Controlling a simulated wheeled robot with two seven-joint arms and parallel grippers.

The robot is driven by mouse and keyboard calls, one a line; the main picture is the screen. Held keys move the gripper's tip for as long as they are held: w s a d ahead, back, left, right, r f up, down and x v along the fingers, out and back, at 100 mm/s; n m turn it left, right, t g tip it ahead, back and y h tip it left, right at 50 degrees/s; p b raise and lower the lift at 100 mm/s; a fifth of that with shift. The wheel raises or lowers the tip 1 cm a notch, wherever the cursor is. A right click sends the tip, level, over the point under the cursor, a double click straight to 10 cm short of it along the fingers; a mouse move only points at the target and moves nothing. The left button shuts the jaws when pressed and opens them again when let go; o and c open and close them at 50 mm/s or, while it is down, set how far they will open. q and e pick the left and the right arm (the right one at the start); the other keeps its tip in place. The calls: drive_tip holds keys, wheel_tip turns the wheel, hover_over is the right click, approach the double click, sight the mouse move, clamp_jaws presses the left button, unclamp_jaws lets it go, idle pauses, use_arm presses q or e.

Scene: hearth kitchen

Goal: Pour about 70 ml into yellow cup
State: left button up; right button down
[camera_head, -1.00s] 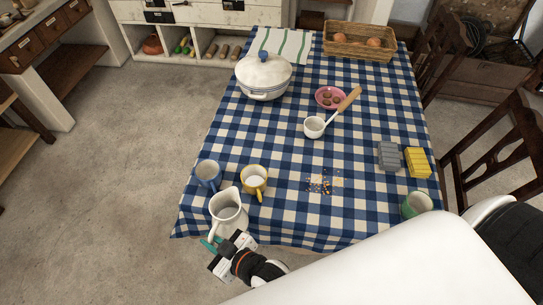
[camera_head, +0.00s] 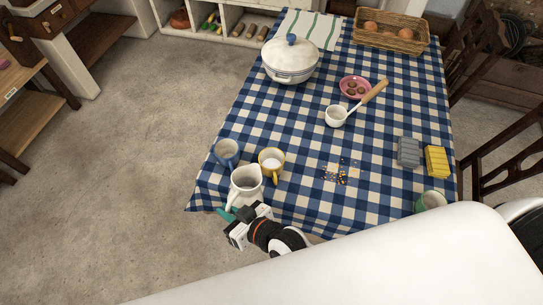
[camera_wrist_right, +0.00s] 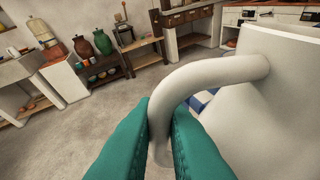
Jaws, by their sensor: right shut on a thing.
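The yellow cup (camera_head: 264,169) stands on the checked table near its front left corner in the head view, with white inside it. The white pitcher (camera_head: 245,196) is just in front of it and to its left, looking roughly upright. My right gripper (camera_head: 229,213) is shut on the pitcher's handle. In the right wrist view the teal fingers (camera_wrist_right: 160,122) close around the curved handle, and the pitcher's body (camera_wrist_right: 275,95) fills the right side. The pitcher's contents and whether its base touches the table are unclear. My left gripper is out of view.
A blue cup (camera_head: 227,152) stands close behind the pitcher. Small crumbs (camera_head: 342,178) lie right of the yellow cup.

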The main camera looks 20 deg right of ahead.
sight(238, 190)
drive_tip(key=shift+w+d+r+m, duration=0.4)
drive_tip(key=shift+w+d+r, duration=0.1)
drive_tip(key=shift+r, duration=0.1)
drive_tip(key=w+d+r+m+g+y+b, duration=0.1)
drive_tip(key=w+d+r+m+b, duration=0.1)
drive_tip(key=shift+w+d+g+y, duration=0.35)
drive_tip(key=shift+d+g+y, duration=0.05)
wheel_tip(238, 190, up, 6)
drive_tip(key=w+d+m+g+y+p, duration=0.1)
drive_tip(key=w+d+m+y, duration=0.1)
drive_tip(key=m, duration=0.2)
drive_tip(key=shift+w+d+g, duration=0.3)
drive_tip(key=shift+d, duration=0.1)
drive_tip(key=shift+w+d+r+m+y+p, duration=0.4)
drive_tip(key=shift+w+d+r+m+y, duration=0.1)
drive_tip(key=shift+r, duration=0.1)
drive_tip(key=shift+w+d+r+m+y, duration=0.3)
drive_tip(key=shift+w+d+r+m, duration=0.1)
drive_tip(key=shift+w+d, duration=0.35)
drive_tip(key=shift+s, duration=0.1)
drive_tip(key=shift+s+a, duration=0.1)
